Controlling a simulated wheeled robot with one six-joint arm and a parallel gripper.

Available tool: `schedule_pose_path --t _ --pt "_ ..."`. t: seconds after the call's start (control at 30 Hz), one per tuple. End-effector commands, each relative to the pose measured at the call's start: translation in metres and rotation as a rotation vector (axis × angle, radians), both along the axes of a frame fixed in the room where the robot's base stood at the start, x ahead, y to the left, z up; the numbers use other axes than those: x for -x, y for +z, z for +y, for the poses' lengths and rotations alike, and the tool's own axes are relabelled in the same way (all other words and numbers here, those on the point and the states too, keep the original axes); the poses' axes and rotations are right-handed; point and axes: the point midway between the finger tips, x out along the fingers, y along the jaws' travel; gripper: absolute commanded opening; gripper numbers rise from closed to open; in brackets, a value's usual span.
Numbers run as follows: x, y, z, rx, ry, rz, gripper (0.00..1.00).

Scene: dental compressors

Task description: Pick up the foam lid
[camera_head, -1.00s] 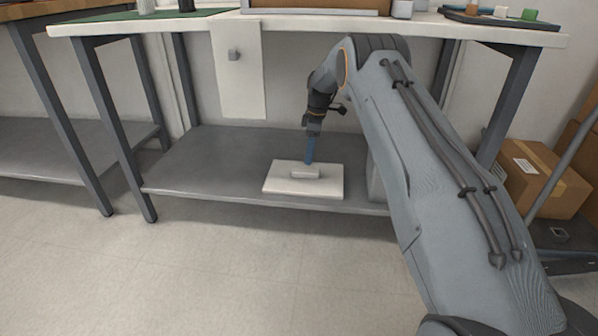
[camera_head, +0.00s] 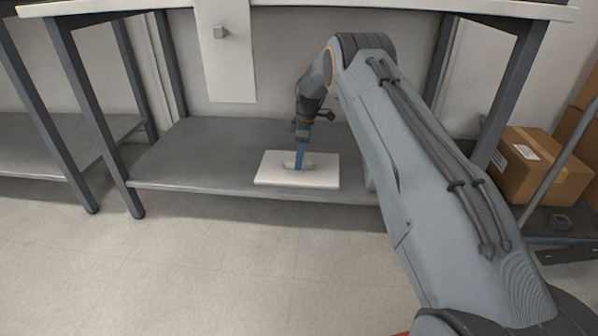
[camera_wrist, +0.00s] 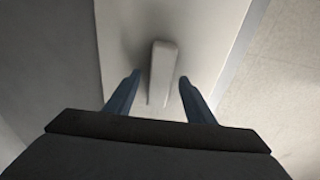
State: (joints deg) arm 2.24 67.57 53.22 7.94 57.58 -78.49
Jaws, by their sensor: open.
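The foam lid (camera_head: 270,176) is a flat white slab with a raised bar handle on top. It lies on the grey lower shelf of the workbench, near the front edge. In the wrist view the lid (camera_wrist: 205,40) fills the middle, with its handle (camera_wrist: 162,72) running away from me. My gripper (camera_head: 299,166) points down at the handle. In the wrist view its two blue fingers (camera_wrist: 160,82) are open, one on each side of the handle, with a gap visible on both sides. The fingers partly hide the handle in the head view.
The lower shelf (camera_head: 195,150) is clear to the left of the lid. The bench top (camera_head: 400,12) is above, with dark legs (camera_head: 85,110) at the left. A cardboard box (camera_head: 540,170) stands at the right. The floor in front is clear.

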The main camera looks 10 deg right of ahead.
Motion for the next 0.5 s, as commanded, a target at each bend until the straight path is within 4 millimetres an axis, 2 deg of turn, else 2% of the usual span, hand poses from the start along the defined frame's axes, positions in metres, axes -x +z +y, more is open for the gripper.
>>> schedule_pose_path --t 0.13,0.4,0.43,0.5 --pt "-0.0001 0.0015 -0.0007 0.000 -0.001 -0.001 0.49" --pt "0.0000 0.0015 -0.0012 0.000 -0.001 -0.001 0.04" --pt "0.0000 0.0015 -0.0013 0.000 -0.001 -0.001 0.00" --pt "0.0000 0.0016 -0.0013 0.000 -0.001 -0.001 0.00"
